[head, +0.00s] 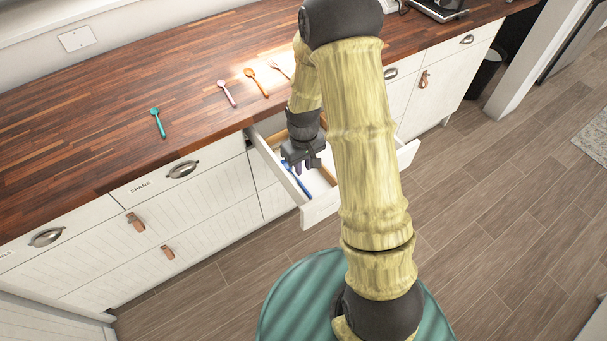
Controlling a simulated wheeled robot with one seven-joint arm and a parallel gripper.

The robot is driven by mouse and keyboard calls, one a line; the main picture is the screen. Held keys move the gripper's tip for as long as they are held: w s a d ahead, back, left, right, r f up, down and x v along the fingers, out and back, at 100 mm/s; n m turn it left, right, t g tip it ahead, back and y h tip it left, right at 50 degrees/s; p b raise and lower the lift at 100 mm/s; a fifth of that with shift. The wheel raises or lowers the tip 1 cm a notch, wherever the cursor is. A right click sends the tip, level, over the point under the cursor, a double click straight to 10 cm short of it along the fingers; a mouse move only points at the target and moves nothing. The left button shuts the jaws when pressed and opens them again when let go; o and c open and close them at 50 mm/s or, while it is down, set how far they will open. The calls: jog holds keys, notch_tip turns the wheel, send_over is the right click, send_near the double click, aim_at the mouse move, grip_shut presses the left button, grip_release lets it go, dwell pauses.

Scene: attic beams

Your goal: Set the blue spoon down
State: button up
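A blue spoon (303,187) shows as a slanting blue strip just below my gripper (301,168). My gripper points down over the left part of the open drawer (322,207). The gripper hides part of the spoon. I cannot tell whether the fingers are shut on the spoon, or whether the spoon touches the drawer floor. My arm hides the middle of the drawer.
On the wooden counter (95,110) lie a teal spoon (157,122), a pink spoon (228,93), an orange spoon (257,82) and a peach spoon (281,70). A closed drawer labelled SPARE (190,178) is left of the open one.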

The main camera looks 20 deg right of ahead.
jog(key=shift+r, duration=1.4)
jog(key=s+r+m+t, duration=0.2)
jog(key=s+r+m, duration=0.1)
jog(key=s+r, duration=0.9)
jog(key=shift+s+d+r+m+t, duration=0.3)
jog(key=shift+s+r, duration=0.1)
jog(key=shift+s, duration=0.25)
